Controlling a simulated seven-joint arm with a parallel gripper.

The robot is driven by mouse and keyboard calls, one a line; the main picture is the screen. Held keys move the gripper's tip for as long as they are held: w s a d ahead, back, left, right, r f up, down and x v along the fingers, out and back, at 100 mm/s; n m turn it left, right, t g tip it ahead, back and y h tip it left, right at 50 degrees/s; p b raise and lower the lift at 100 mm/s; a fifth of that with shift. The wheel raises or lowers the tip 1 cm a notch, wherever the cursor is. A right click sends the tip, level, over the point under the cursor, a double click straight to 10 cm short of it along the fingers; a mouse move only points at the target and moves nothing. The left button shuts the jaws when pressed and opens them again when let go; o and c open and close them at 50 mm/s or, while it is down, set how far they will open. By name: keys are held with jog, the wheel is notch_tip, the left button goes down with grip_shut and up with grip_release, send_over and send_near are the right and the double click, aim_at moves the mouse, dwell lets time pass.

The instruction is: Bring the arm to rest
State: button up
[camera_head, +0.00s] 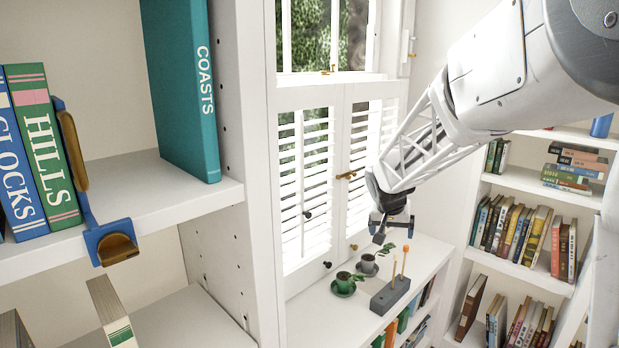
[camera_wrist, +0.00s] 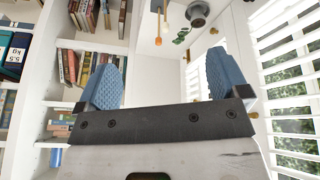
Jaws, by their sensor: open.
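My gripper (camera_head: 391,230) hangs at the end of my white arm, in front of the shuttered window and above the low cabinet. In the wrist view its two blue ribbed fingers (camera_wrist: 163,82) stand wide apart with nothing between them. The gripper is open and empty, and it appears clear of the things below it.
At left, a shelf holds the COASTS book (camera_head: 182,90), the HILLS book (camera_head: 43,140) and a blue-and-gold bookend (camera_head: 90,205). Bookshelves (camera_head: 540,190) fill the right.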

jog(key=s+a+r+n, duration=0.1)
jog(key=s+r, duration=0.2)
jog(key=s, duration=0.7)
jog(key=s+r, duration=0.2)
jog(key=s, duration=0.9)
jog(key=s+a+f+n+y, duration=0.1)
jog(key=s, duration=1)
jog(key=s+a+f+n+g+y, duration=0.1)
jog(key=s, duration=1)
jog(key=shift+a+f, duration=0.15)
jog(key=shift+a, duration=0.15)
